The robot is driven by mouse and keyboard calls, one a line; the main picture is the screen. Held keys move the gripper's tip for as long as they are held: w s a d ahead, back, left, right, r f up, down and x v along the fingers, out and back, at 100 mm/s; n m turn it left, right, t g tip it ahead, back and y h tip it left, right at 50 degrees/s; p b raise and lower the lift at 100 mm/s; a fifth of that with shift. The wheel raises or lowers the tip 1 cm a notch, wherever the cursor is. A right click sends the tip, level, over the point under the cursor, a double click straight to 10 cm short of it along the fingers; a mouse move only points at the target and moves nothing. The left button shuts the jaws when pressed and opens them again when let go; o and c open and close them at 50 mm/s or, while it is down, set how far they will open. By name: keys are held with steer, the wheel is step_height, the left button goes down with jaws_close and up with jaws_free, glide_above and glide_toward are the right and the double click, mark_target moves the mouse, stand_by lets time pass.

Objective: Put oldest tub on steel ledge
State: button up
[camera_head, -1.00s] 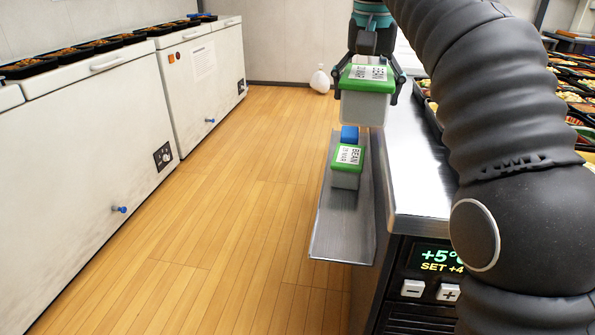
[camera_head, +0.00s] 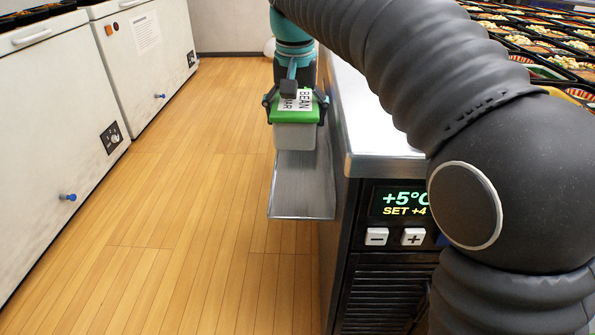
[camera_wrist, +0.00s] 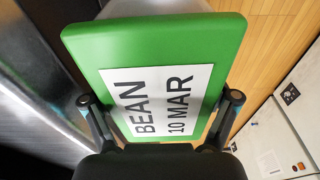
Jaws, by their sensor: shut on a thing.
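My gripper (camera_head: 295,103) is shut on a pale tub with a green lid (camera_head: 293,135). In the wrist view the lid (camera_wrist: 225,40) fills the middle, and its white label reads BEAN 10 MAR. In the head view the tub is upright at the far part of the steel ledge (camera_head: 302,190). I cannot tell whether its base touches the ledge or hangs above it. The near part of the ledge is bare. The held tub and gripper hide the far part, so the other green-lidded tub and blue item are not visible.
The steel-topped cooled counter (camera_head: 375,130), with a +5° display (camera_head: 403,200), stands right of the ledge. Food trays (camera_head: 540,45) cover the right back. White chest freezers (camera_head: 60,110) line the left. The wooden floor (camera_head: 190,190) between is clear.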

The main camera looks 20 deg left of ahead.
step_height(320, 180, down, 12)
steer(key=shift+r+b, duration=0.1)
steer(key=shift+b, duration=0.9)
steer(key=shift+f, duration=0.25)
steer(key=o, duration=1.2)
steer(key=r, duration=0.4)
steer(key=s+r+p, duration=0.1)
steer(key=r, duration=0.3)
steer(key=r+p, duration=0.1)
steer(key=r, duration=0.3)
steer(key=shift+s+d+r, duration=0.15)
steer(key=shift+s+d, duration=0.05)
